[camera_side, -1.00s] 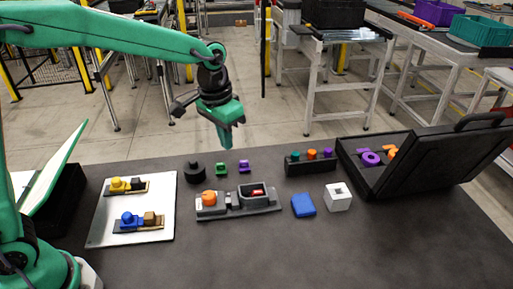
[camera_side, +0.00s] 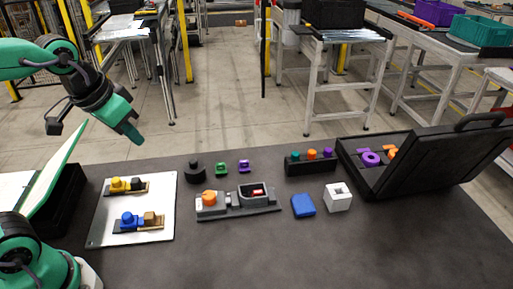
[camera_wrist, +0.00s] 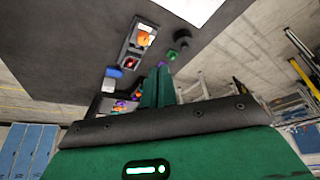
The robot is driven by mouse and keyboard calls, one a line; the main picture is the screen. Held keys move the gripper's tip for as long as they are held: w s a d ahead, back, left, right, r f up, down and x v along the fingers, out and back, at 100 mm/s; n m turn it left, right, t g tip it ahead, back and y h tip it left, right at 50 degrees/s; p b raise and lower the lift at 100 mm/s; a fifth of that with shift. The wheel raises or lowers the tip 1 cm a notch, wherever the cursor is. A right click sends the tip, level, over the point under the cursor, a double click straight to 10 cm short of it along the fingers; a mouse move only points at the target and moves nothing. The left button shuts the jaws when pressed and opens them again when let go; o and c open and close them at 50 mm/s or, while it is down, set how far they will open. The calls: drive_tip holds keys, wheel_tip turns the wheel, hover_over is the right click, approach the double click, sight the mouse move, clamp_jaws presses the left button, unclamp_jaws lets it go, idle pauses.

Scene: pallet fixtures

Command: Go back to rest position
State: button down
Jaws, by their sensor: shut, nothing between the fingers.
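My gripper (camera_side: 134,138) is in the air at the left in the side view, above the far edge of the table and behind the white plate. It is green, tilted down to the right, and touches nothing. In the wrist view its two green fingers (camera_wrist: 157,84) are together with nothing between them. The arm is folded back toward the left side of the side view.
On the dark table stand a white plate (camera_side: 105,232) with two small fixtures, a grey fixture (camera_side: 235,210), a blue block (camera_side: 303,205), a white cube (camera_side: 338,197) and an open black case (camera_side: 430,165). The front right of the table is clear.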

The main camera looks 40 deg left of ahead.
drive_tip(key=shift+n+t, duration=0.3)
drive_tip(key=shift+t, duration=0.2)
drive_tip(key=s, duration=0.1)
drive_tip(key=s+a+f, duration=0.1)
drive_tip(key=s, duration=0.3)
drive_tip(key=shift+a+f, duration=0.15)
drive_tip(key=shift+a, duration=0.2)
